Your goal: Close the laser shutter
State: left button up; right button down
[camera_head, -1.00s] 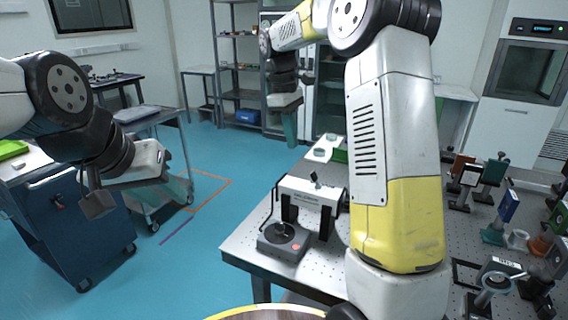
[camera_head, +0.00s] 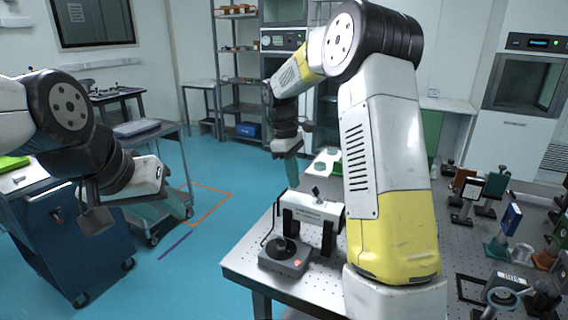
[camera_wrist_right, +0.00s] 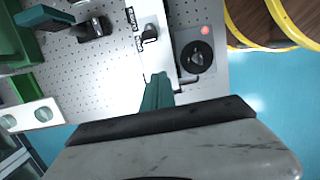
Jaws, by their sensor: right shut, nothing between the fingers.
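The white laser shutter housing (camera_head: 316,208) bridges two black posts near the optical table's left edge, with a small black lever (camera_head: 316,190) on top. In the right wrist view the white bar (camera_wrist_right: 158,58) carries printed labels, and the lever (camera_wrist_right: 149,33) stands on it. My right gripper (camera_head: 292,182) is shut and empty; its teal fingers point down, behind and left of the lever in the head view. In the wrist view its fingertips (camera_wrist_right: 158,80) overlap the bar's near end; contact cannot be told. My left gripper (camera_head: 178,204) hangs far left, away from the table; its jaw opening is unclear.
A grey box with a black dial and red button (camera_head: 285,255) stands beside the housing, with a thin black rod rising near it. Several optic mounts (camera_head: 480,190) crowd the table's right side. A blue cabinet (camera_head: 70,245) stands at left. Blue floor between is clear.

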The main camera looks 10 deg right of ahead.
aim_at(316, 191)
jog(key=shift+s+d+f, duration=0.15)
jog(key=shift+d+f, duration=0.05)
jog(key=shift+f, duration=0.9)
jog(key=shift+s+d+r, duration=0.35)
jog(key=shift+s+d, duration=0.05)
jog(key=shift+d, duration=0.2)
jog(key=shift+s+d+r, duration=0.3)
jog(key=shift+s+d, duration=0.05)
jog(key=shift+d, duration=0.2)
jog(key=shift+s+d+r, duration=0.2)
jog(key=shift+d+r, duration=0.05)
jog(key=shift+d, duration=0.05)
